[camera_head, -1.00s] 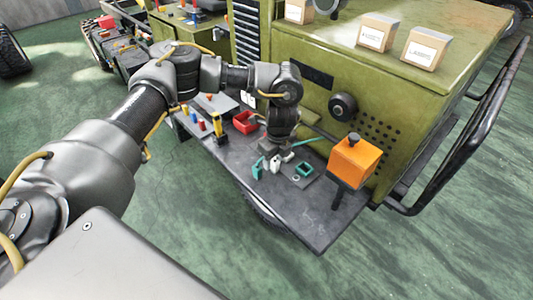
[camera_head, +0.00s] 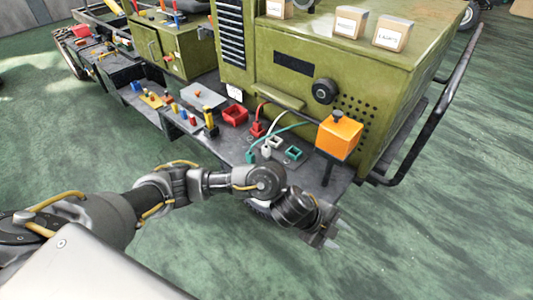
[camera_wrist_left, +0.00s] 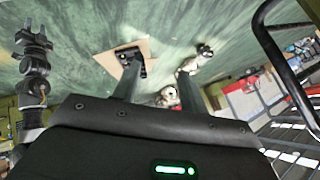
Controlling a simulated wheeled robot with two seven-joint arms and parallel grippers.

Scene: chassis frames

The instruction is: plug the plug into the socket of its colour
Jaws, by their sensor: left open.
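My left gripper (camera_head: 325,238) is open and empty, out past the bench's front edge and over the floor, clear of the plugs. Its two dark fingers stand apart in the left wrist view (camera_wrist_left: 163,62). A teal plug (camera_head: 250,157), a white plug (camera_head: 266,151) and a red plug (camera_head: 257,130) stand on the bench, each with a cable of its colour. A teal socket (camera_head: 294,153) sits right of the white plug, and a white socket (camera_head: 275,142) just behind that plug. In the wrist view, a grey forked arm end shows at the left, probably my right arm; its jaw state is unclear.
An orange box (camera_head: 339,137) stands on a post at the bench's right end. A red open bin (camera_head: 235,115) and several small coloured parts lie farther left on the bench (camera_head: 228,148). An olive cabinet (camera_head: 300,70) rises behind. The floor in front is free.

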